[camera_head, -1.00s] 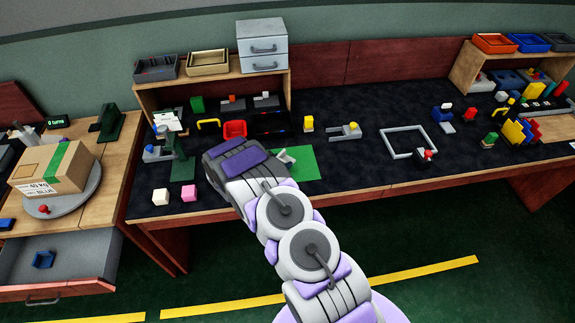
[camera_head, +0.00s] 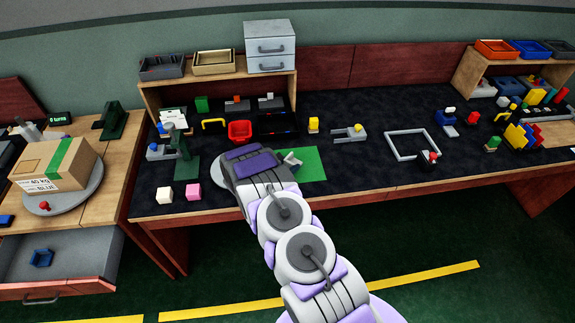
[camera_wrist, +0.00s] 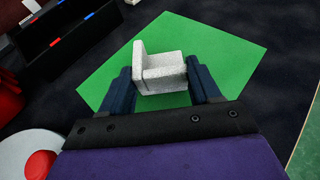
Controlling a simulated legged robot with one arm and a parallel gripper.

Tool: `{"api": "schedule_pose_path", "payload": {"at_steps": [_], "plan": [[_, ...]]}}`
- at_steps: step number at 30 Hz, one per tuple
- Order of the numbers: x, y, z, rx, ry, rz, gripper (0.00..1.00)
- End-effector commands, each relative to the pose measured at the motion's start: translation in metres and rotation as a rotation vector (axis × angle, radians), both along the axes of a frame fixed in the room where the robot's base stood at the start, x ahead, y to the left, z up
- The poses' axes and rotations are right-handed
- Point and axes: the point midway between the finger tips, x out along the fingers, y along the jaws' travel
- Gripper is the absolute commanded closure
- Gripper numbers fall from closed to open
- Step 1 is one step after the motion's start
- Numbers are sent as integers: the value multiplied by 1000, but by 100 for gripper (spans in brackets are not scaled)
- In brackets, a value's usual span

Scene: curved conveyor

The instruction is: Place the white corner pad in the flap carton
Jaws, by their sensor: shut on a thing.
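The white corner pad (camera_wrist: 163,70), a light speckled L-shaped block, is between the two dark fingers of my gripper (camera_wrist: 160,76) in the wrist view. My gripper is shut on it, over the green mat (camera_wrist: 220,60). A cardboard carton (camera_head: 75,172) with green tape and a label sits on a round grey turntable at the left. I see no open flaps on it and cannot tell if it is the flap carton.
A red bin (camera_head: 240,131) and a yellow handle (camera_head: 213,124) lie behind my gripper. A square grey frame (camera_head: 398,155) lies to the right. An open drawer (camera_head: 75,262) juts out at lower left.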

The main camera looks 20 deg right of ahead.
Motion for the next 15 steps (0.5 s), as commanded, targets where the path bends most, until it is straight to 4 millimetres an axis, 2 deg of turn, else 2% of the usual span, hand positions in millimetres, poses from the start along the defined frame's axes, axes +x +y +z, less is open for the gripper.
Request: {"api": "schedule_pose_path", "payload": {"at_steps": [1,2,3,9,15], "plan": [[-1,-2,-2,1,0,-2,66],[0,-3,-2,2,0,-3,35],[-1,-4,-2,4,0,-3,31],[-1,-5,-2,4,0,-3,12],[0,0,0,-1,0,-2,12]]}}
